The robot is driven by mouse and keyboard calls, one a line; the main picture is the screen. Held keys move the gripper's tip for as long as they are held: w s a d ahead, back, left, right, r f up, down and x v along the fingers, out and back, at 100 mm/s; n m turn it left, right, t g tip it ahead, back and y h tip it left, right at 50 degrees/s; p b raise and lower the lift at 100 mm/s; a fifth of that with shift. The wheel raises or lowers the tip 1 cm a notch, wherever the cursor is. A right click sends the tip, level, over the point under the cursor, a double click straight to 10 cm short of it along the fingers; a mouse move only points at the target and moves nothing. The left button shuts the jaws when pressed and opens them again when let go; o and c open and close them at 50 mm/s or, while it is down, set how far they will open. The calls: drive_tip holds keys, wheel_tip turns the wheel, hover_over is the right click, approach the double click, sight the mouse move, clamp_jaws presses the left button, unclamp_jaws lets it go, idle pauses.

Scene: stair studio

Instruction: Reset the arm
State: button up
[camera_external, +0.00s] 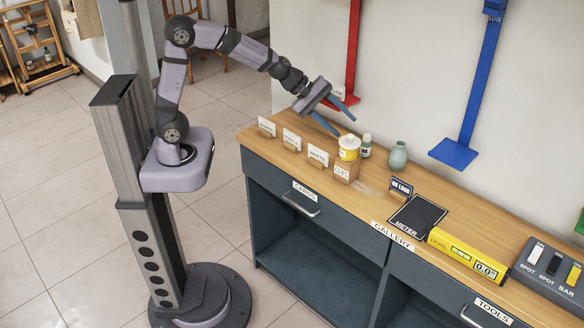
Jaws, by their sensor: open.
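My gripper (341,116) is at the end of my raised arm, above the back left part of the wooden counter (262,148). Its two blue-grey fingers are spread apart and nothing shows between them. The fingers point right and down, over the area by a yellow and white jar (349,147). The gripper appears apart from the jar and the counter.
Small white cards (292,139) line the counter's left front. A green bottle (366,145), a vase (397,155), a black mat (417,217), a yellow level (468,255) and a switch box (548,270) stand rightward. Red (352,50) and blue brackets (455,152) rise behind.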

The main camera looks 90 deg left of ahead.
wheel_tip(320, 180, up, 7)
drive_tip(key=w+d+m+y+p, duration=0.1)
drive_tip(key=w+d+m, duration=0.15)
drive_tip(key=m, duration=0.25)
drive_tip(key=d, duration=0.2)
drive_tip(key=d+m+h, duration=0.1)
drive_tip(key=d, duration=0.1)
drive_tip(key=d+m, duration=0.1)
drive_tip(key=d, duration=0.1)
drive_tip(key=shift+s+d+f+h+b, duration=0.15)
drive_tip(key=shift+s+d+h+b, duration=0.15)
drive_tip(key=shift+s+d, duration=0.1)
drive_tip(key=s+d+f+m+g+b, duration=0.3)
drive_tip(key=s+f+m+g+b, duration=0.3)
drive_tip(key=s+f, duration=1.15)
drive_tip(key=s+a+f+m+g+y+b, duration=0.2)
drive_tip(key=s+a+f+m+g, duration=0.3)
drive_tip(key=s+f, duration=0.6)
wheel_tip(320, 180, up, 18)
drive_tip(key=s+a+m+t+p, duration=0.1)
drive_tip(key=s+p, duration=0.1)
drive_tip(key=p, duration=1.5)
drive_tip(key=shift+s+a+r, duration=0.2)
drive_tip(key=shift+a, duration=0.15)
